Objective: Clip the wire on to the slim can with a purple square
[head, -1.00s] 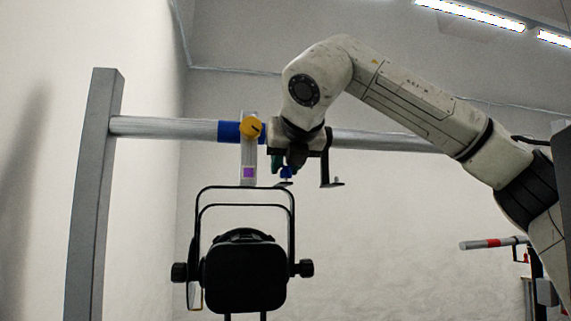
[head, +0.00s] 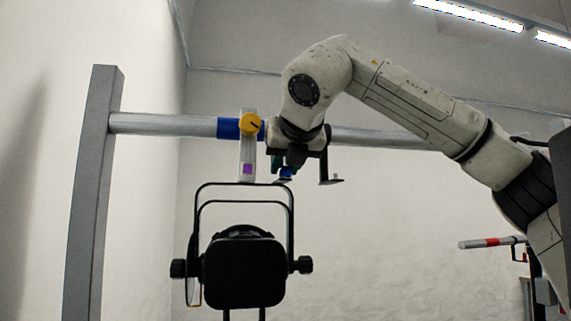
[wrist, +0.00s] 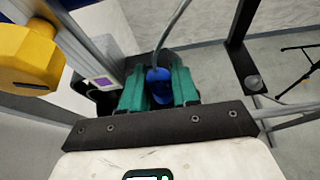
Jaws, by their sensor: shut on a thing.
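A black par can (head: 243,270) hangs in a yoke (head: 291,225) under a grey bar. Its pale upright hanger (head: 248,155) carries a purple square (head: 247,169) and a yellow knob (head: 250,124). In the wrist view the purple square (wrist: 104,82) and yellow knob (wrist: 28,58) are left of my gripper. My gripper (head: 286,170) is just right of the hanger, above the yoke. Its green fingers (wrist: 159,88) are shut on a blue clip (wrist: 160,86), from which a grey wire (wrist: 173,30) runs away. I cannot tell whether the clip touches anything else.
The horizontal bar (head: 165,125) has a blue band (head: 228,128) by the hanger and joins a grey post (head: 93,200) at left. A bar with a red band (head: 492,242) is at the far right. Open space lies right of the can.

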